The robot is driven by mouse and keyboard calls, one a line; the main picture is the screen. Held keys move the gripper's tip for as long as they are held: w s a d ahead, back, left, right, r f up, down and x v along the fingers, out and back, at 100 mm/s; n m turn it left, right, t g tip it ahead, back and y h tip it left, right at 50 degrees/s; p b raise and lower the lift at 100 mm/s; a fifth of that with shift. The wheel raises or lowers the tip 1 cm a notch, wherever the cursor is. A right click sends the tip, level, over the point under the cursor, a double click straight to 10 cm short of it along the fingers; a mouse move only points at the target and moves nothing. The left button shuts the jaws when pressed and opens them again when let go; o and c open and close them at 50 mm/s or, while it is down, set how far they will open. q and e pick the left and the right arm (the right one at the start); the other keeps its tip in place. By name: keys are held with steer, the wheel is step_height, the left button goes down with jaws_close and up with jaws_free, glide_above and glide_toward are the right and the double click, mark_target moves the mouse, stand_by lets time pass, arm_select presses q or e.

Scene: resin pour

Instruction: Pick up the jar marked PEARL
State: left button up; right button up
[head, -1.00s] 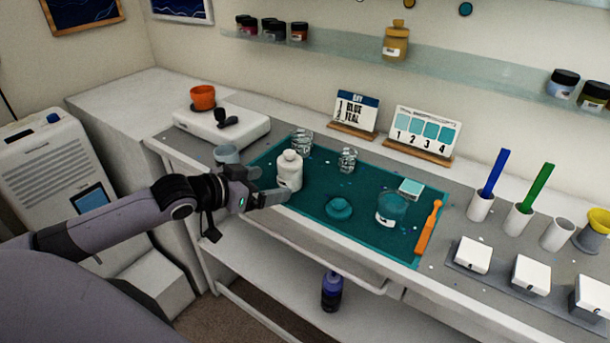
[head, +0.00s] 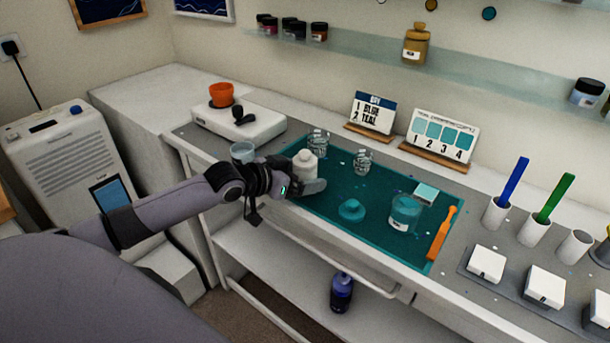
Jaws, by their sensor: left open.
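I cannot read PEARL on any jar. Small dark-lidded jars stand on the wall shelf: a cluster at the left, including a red-brown one (head: 319,32), and a pale jar with a black lid (head: 586,94) at the right. A tan bottle (head: 415,46) stands between them on the shelf. My left gripper (head: 306,187) is open, low over the front edge of the teal mat (head: 330,195), just in front of a white bottle (head: 306,162) and partly covering its lower part. I cannot tell whether they touch. My right gripper is not in view.
A scale (head: 238,124) is at the left. Holders with blue and green sticks (head: 497,212) and white blocks (head: 486,264) are at the right.

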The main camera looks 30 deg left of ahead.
arm_select(q)
steer(key=shift+w+d+f, duration=0.15)
steer(key=shift+w+f, duration=0.05)
steer(key=shift+w, duration=0.2)
steer(key=shift+r, duration=0.1)
steer(key=c, duration=1.3)
steer(key=shift+r, duration=0.1)
